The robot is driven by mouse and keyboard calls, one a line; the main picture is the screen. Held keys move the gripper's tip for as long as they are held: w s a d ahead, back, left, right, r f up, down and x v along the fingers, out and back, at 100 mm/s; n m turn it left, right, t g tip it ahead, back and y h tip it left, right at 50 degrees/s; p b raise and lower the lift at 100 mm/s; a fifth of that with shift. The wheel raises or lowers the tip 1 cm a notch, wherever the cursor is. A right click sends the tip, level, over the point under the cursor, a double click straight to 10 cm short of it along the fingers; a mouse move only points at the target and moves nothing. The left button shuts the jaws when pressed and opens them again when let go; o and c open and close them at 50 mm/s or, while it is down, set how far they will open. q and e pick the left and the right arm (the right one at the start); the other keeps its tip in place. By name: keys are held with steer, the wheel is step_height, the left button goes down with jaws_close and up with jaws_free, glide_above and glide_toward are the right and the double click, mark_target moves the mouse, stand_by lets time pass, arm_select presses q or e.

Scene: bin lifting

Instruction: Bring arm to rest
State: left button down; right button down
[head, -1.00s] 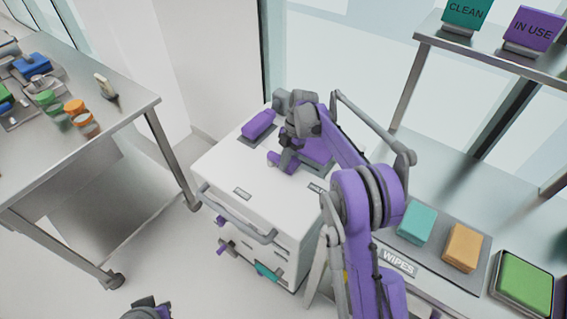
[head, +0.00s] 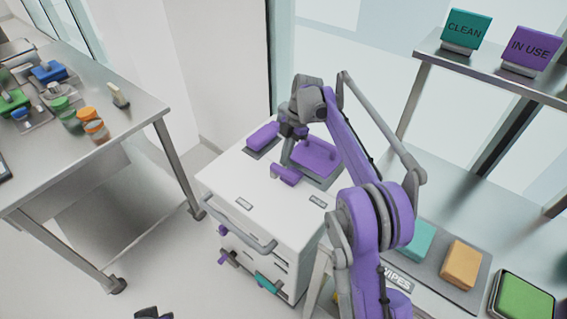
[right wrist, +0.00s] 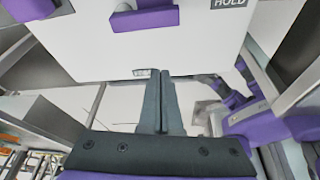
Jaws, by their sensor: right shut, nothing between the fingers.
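My right arm reaches over the white cart (head: 228,180), and its wrist is above the cart's top. My right gripper (head: 288,156) points down there, next to a purple tray (head: 318,157). In the right wrist view the dark fingers of the right gripper (right wrist: 161,100) are together with nothing between them. A small purple piece (head: 285,175) lies on the cart top in front of the tray. A purple block (head: 262,135) lies to the left, on a grey pad. My left gripper is not recognizable in view.
A steel table (head: 135,115) with jars and coloured items stands at left. A steel counter at right holds a teal block (head: 415,240), an orange block (head: 461,260) and a green tray (head: 525,299). A shelf (head: 500,70) with CLEAN and IN USE signs is above.

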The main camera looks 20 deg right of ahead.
stand_by(0.5)
steer(key=s+a+r+m+t+h+p, duration=0.1)
steer(key=s+r+m, duration=0.35)
steer(key=s, duration=0.25)
steer(key=s+a+r+m+t+h+p, duration=0.1)
steer(key=s+a+r+m+t+p, duration=0.15)
steer(key=s+m, duration=0.4)
steer(key=s+f+m+t, duration=0.1)
steer(key=s+f+m, duration=0.1)
steer(key=s+m, duration=0.3)
steer(key=s+f+m+t+h+p, duration=0.1)
steer(key=s+m, duration=0.5)
steer(key=s, duration=0.8)
steer(key=shift+d+f+t+h+p, duration=0.15)
steer(key=shift+f+t+h+p, duration=0.15)
steer(key=shift+f+t, duration=0.4)
steer(key=shift+f, duration=0.15)
